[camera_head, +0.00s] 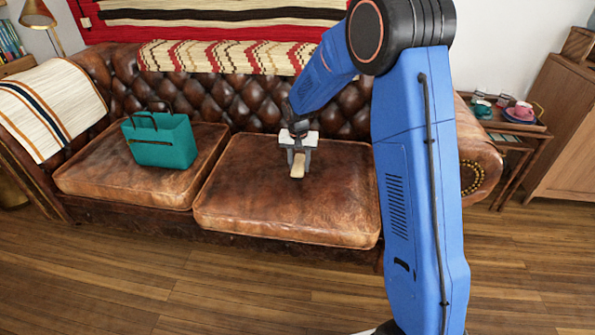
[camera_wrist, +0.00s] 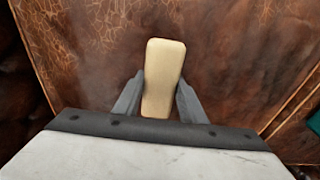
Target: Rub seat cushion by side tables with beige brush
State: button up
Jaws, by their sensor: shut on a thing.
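The beige brush (camera_wrist: 163,78) is a pale, rounded block held between the two fingers of my gripper (camera_wrist: 160,98) in the wrist view. In the head view my gripper (camera_head: 298,160) points down over the right seat cushion (camera_head: 270,205) of the brown leather sofa, with the brush (camera_head: 297,168) under it. The brush is at or close to the cushion's surface; I cannot tell if it touches. The brush's underside is hidden. One side table (camera_head: 527,145) stands at the right end of the sofa.
A teal bag (camera_head: 160,142) stands on the left seat cushion (camera_head: 90,178). A striped throw (camera_head: 228,57) lies over the backrest, another (camera_head: 50,105) over the left armrest. Cups (camera_head: 520,111) sit on the side table. A lamp (camera_head: 38,18) is at far left. The floor in front is clear.

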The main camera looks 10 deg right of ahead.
jog(key=shift+r, duration=1.1)
jog(key=shift+d, duration=0.1)
